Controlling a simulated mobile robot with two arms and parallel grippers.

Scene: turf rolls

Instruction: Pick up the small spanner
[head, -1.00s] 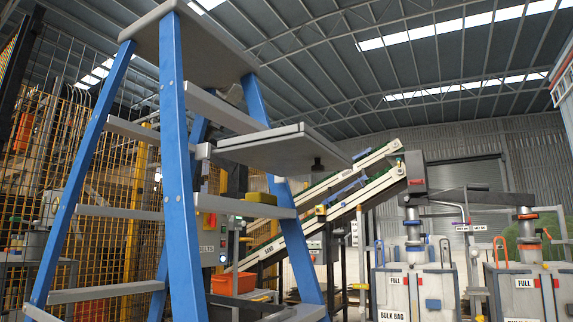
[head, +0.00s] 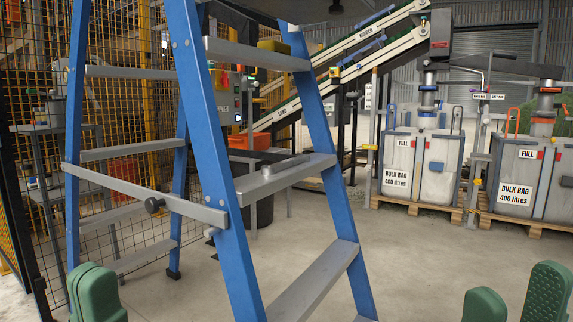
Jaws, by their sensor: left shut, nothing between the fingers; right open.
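I cannot clearly make out a small spanner. A small grey item (head: 283,168) and a thin dark bar lie on a middle tread (head: 295,178) of the blue stepladder (head: 222,180); they are too small to name for sure. My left gripper (head: 97,288) is at the bottom left with its green fingers together, holding nothing. My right gripper (head: 516,298) is at the bottom right with its two green fingers apart and empty. Both are in front of the ladder and apart from it.
An olive-yellow block (head: 274,46) sits on a higher tread. An orange bin (head: 250,141) stands behind the ladder. Bulk bags (head: 402,165) stand on pallets at the right. Yellow mesh fencing (head: 140,60) runs along the left. The concrete floor (head: 430,260) is clear at right of the ladder.

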